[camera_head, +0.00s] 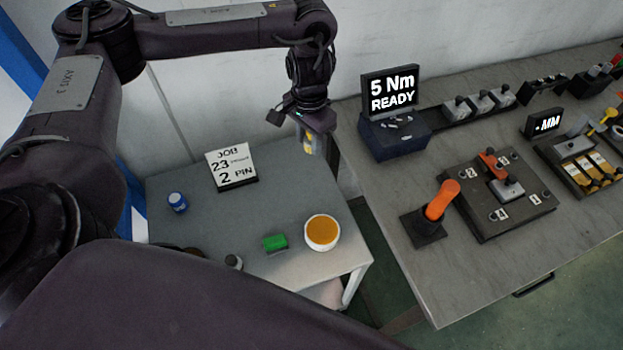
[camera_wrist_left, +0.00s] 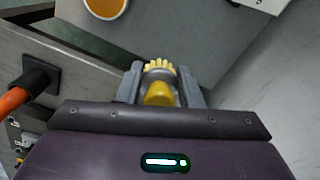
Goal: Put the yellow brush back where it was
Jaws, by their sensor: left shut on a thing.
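My left gripper (camera_head: 313,138) is shut on the yellow brush (camera_head: 308,145), held in the air near the back right edge of the small grey table (camera_head: 200,215). In the left wrist view the brush (camera_wrist_left: 159,95) sits between the two fingers of the left gripper (camera_wrist_left: 160,78), its pale yellow bristles pointing away from the palm. In the head view the fingers hide much of the brush. My right gripper is not in view.
The small table carries a job card (camera_head: 232,166), a blue can (camera_head: 177,202), a green block (camera_head: 275,243) and a white bowl with orange contents (camera_head: 322,232). The workbench (camera_head: 450,275) on the right holds a 5 Nm display (camera_head: 391,92), an orange-handled tool (camera_head: 441,202) and fixtures. The small table's middle is clear.

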